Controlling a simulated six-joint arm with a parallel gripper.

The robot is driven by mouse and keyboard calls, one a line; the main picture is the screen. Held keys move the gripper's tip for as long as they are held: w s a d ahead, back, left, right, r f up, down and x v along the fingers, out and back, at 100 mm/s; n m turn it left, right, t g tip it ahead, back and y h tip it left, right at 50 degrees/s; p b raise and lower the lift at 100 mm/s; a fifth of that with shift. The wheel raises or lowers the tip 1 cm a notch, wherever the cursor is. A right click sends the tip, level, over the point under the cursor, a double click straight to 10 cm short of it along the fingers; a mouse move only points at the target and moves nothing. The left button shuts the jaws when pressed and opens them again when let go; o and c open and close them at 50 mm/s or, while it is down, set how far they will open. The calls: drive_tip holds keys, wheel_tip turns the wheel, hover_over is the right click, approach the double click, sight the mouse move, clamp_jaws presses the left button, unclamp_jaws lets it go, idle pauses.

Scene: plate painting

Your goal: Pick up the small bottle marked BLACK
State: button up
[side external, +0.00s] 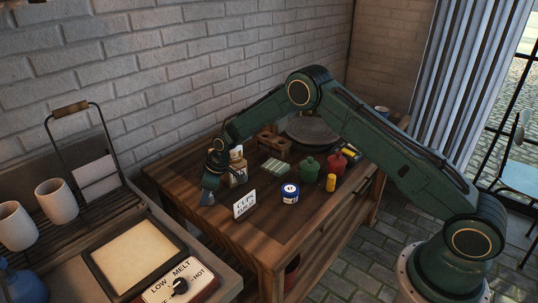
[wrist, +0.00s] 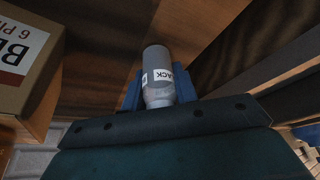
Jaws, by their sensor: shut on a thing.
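In the wrist view a small grey bottle (wrist: 157,62) with a white label stands between the blue fingers of my gripper (wrist: 158,88). The label's visible letters read "ACK"; the rest is turned out of sight. The fingers are shut on the bottle, one on each side. In the side external view my gripper (side external: 209,186) points down over the left end of the wooden table (side external: 285,233). The bottle cannot be made out there, and I cannot tell whether it touches the table.
A labelled cardboard box (wrist: 28,75) is close on the left in the wrist view. On the table stand a white sign (side external: 244,204), a blue and white tin (side external: 290,193), a yellow cylinder (side external: 331,183) and a green pot (side external: 309,168). The table's front left is clear.

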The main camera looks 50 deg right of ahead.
wheel_tip(320, 180, up, 20)
idle(0.6)
drive_tip(key=shift+s+f, duration=0.1)
idle(0.5)
